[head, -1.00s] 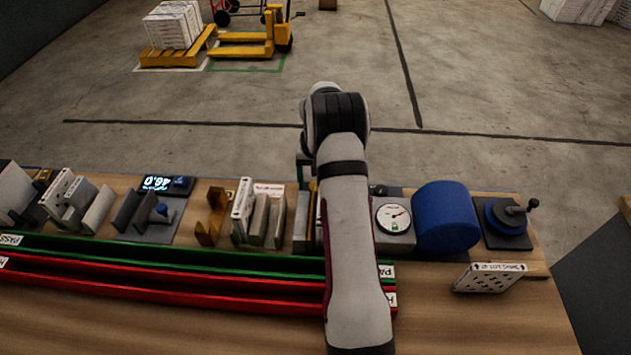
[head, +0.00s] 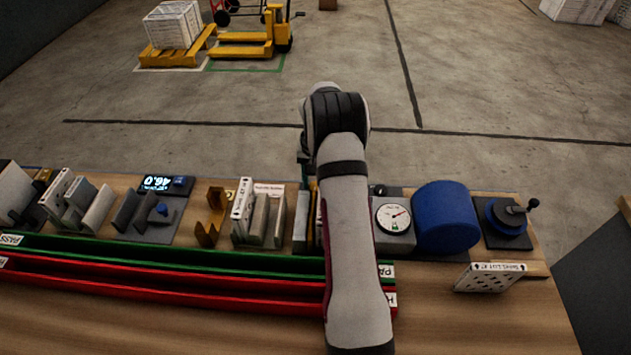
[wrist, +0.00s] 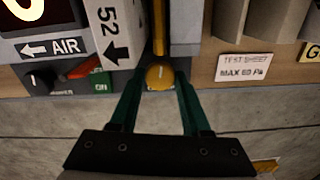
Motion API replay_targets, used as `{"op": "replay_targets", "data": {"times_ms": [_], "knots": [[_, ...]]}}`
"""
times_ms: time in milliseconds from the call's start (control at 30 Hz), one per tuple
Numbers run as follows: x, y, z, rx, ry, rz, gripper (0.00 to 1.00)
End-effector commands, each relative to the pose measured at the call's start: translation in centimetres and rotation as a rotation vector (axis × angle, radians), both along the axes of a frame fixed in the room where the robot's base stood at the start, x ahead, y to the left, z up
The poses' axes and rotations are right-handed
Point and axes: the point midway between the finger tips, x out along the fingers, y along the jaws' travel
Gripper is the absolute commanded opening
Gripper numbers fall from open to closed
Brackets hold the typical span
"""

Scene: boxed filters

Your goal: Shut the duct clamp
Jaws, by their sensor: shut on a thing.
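My gripper (wrist: 160,92) has green fingers that close on a round yellow knob (wrist: 160,76) in the wrist view. The knob sits at the near end of a yellow bar (wrist: 159,28), which looks like the clamp's lever and runs up between a white block marked 52 and grey parts. Whether the clamp is open or closed cannot be told. In the head view my arm hides the knob and most of the clamp; only a dark part of my gripper (head: 304,160) shows beside the wrist.
A dial gauge (head: 393,216), a blue cylinder (head: 446,214) and a crank (head: 510,218) stand right of my arm. Upright filters (head: 260,218) stand to its left. Green and red rails (head: 200,259) lie in front. In the wrist view, a white label (wrist: 244,68) is to the right.

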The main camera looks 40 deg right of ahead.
Motion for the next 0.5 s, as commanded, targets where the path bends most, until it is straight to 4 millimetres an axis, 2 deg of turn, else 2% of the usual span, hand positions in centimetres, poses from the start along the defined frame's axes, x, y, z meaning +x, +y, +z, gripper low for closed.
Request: {"op": "replay_targets", "data": {"times_ms": [500], "knots": [[0.01,0.00,0.03,0.001,-0.001,-0.478,0.00]]}}
